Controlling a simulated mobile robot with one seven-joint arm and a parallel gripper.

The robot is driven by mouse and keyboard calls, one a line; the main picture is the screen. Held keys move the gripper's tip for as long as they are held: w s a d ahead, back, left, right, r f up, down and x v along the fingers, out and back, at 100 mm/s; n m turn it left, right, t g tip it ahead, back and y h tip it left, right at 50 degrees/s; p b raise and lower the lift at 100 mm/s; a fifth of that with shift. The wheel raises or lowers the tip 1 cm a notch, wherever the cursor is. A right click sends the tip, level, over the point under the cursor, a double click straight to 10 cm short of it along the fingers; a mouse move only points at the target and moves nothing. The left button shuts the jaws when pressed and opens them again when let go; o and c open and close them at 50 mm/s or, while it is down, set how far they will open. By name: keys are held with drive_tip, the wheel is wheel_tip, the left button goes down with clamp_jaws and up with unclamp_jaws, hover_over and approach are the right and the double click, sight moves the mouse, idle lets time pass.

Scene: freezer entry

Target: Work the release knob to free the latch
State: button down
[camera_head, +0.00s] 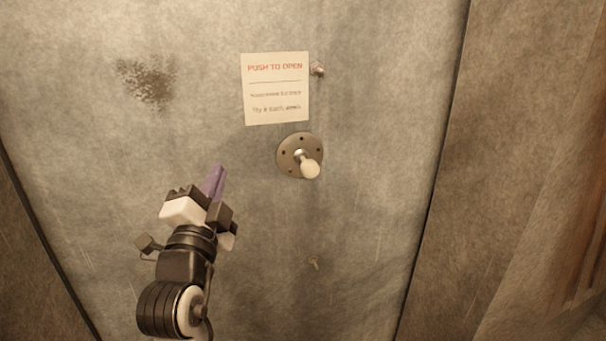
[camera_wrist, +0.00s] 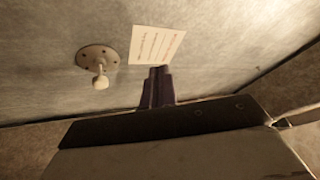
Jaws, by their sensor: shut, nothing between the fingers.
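The release knob (camera_head: 309,168) is a pale rounded knob on a short stem. It stands out from a round metal plate (camera_head: 286,163) with several bolt holes on the grey door. In the wrist view the knob (camera_wrist: 101,82) hangs below its plate (camera_wrist: 92,55), left of the fingers. My gripper (camera_head: 216,172) is shut and empty, with purple fingers pointing up toward the door. It is left of the knob and apart from it in the head view. The fingers also show in the wrist view (camera_wrist: 158,75). No latch can be made out.
A paper sign (camera_head: 276,90) reading "PUSH TO OPEN" is on the door above the knob. A small metal fitting (camera_head: 318,69) is by its upper right corner. A dark stain (camera_head: 147,82) marks the door at upper left.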

drive_tip(key=w+d+f+m+g+h, duration=0.2)
drive_tip(key=d+f+m+g+h, duration=0.4)
drive_tip(key=d+m, duration=0.3)
drive_tip(key=shift+d+f+m+h, duration=0.3)
drive_tip(key=shift+d+f+h, duration=0.3)
drive_tip(key=shift+d, duration=0.65)
drive_tip(key=shift+w+f, duration=0.1)
drive_tip(key=p, duration=0.4)
approach(316, 172)
drive_tip(key=d, duration=0.4)
drive_tip(key=w, duration=0.3)
drive_tip(key=w+a+p, duration=0.1)
drive_tip(key=w, duration=0.1)
drive_tip(key=shift+w+a+r, duration=0.1)
drive_tip(key=shift+r, duration=0.15)
drive_tip(key=shift+f, duration=0.1)
